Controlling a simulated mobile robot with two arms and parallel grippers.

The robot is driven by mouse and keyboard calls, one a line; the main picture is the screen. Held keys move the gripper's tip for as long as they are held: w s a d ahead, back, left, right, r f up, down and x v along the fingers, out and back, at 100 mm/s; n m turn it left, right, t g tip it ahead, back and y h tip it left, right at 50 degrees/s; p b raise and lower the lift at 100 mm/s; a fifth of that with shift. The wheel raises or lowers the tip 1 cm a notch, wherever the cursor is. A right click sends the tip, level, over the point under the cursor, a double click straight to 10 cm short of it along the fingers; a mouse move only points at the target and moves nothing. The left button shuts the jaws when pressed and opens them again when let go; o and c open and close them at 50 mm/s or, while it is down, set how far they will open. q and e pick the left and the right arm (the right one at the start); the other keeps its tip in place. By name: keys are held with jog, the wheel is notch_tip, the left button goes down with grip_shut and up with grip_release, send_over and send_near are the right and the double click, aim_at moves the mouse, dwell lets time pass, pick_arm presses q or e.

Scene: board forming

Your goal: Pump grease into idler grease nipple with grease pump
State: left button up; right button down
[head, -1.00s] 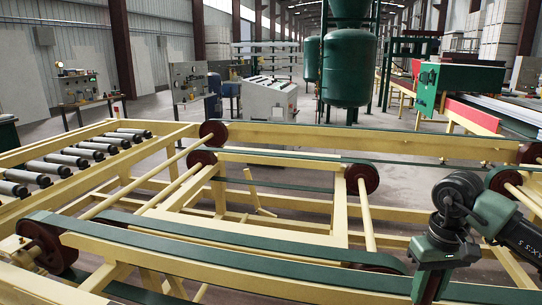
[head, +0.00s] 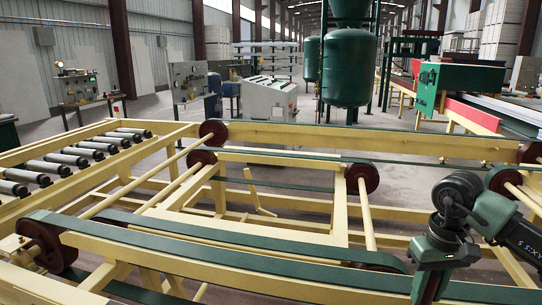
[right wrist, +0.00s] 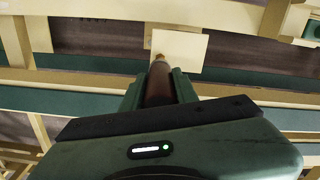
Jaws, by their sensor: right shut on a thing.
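My right gripper (head: 424,288) points down at the lower right of the head view, by the near green belt. In the right wrist view its two green fingers (right wrist: 157,90) are shut on a dark red-brown cylinder (right wrist: 158,78), which appears to be the grease pump. A small brass-coloured tip (right wrist: 158,58) shows at its far end, in front of a cream plate (right wrist: 181,48). I cannot tell whether it touches anything. Dark red idler wheels (head: 362,179) carry the belts in the head view. I cannot make out a grease nipple for certain. My left gripper is not in view.
The cream conveyor frame (head: 240,262) with green belts (head: 215,246) fills the foreground. Rollers (head: 68,160) lie at the left. A control desk (head: 271,98) and a green tank (head: 348,72) stand behind. Frame beams surround the right gripper closely.

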jog(key=shift+f+b, duration=0.3)
jog(key=shift+f, duration=0.05)
dwell(0.6)
jog(key=shift+r, duration=0.1)
jog(key=shift+r+p, duration=2.4)
jog(key=shift+r, duration=1.05)
jog(key=shift+r+p, duration=1.8)
jog(key=shift+r, duration=0.7)
